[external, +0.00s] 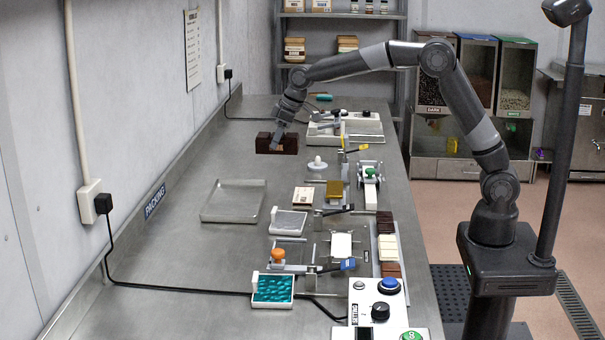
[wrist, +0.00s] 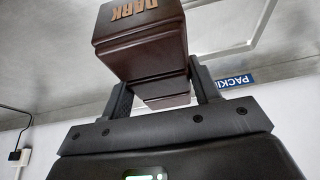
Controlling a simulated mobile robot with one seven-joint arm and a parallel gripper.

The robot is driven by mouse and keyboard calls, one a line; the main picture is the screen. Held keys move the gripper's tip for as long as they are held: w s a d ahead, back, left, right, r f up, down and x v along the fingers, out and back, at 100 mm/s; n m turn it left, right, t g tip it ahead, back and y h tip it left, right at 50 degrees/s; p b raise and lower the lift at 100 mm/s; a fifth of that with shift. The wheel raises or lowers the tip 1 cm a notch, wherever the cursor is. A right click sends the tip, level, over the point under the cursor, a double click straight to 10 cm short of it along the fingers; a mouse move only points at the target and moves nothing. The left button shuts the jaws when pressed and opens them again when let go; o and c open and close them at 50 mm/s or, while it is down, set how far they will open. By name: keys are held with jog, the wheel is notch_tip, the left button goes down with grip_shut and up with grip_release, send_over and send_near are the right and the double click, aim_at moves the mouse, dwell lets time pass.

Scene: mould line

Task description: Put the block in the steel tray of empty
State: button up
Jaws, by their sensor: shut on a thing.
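A dark brown block (external: 264,144), with DARK lettered on it in the wrist view (wrist: 140,42), is at the far left part of the steel bench. My gripper (external: 282,132) is shut on the block, which sits between its two fingers (wrist: 165,95) in the wrist view. I cannot tell for sure how high it is above the bench. The shallow steel tray (external: 222,219) lies on the bench nearer the camera and to the left of the block. It looks empty.
Moulds and small fixtures, including a white-framed teal mould (external: 273,302), line the bench's right half. Bench around the tray is clear.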

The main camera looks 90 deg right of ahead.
jog(key=shift+w+a+f, duration=1.05)
jog(key=shift+a+f, duration=0.6)
jog(key=shift+f, duration=0.15)
jog(key=shift+w+a+f, duration=1)
jog(key=shift+a+f, duration=0.6)
jog(key=shift+f, duration=0.2)
jog(key=shift+w+a+f, duration=1.05)
jog(key=shift+a+f, duration=0.6)
jog(key=shift+f, duration=0.15)
jog(key=shift+f, duration=0.1)
jog(key=o, duration=1.4)
jog(key=shift+f, duration=0.1)
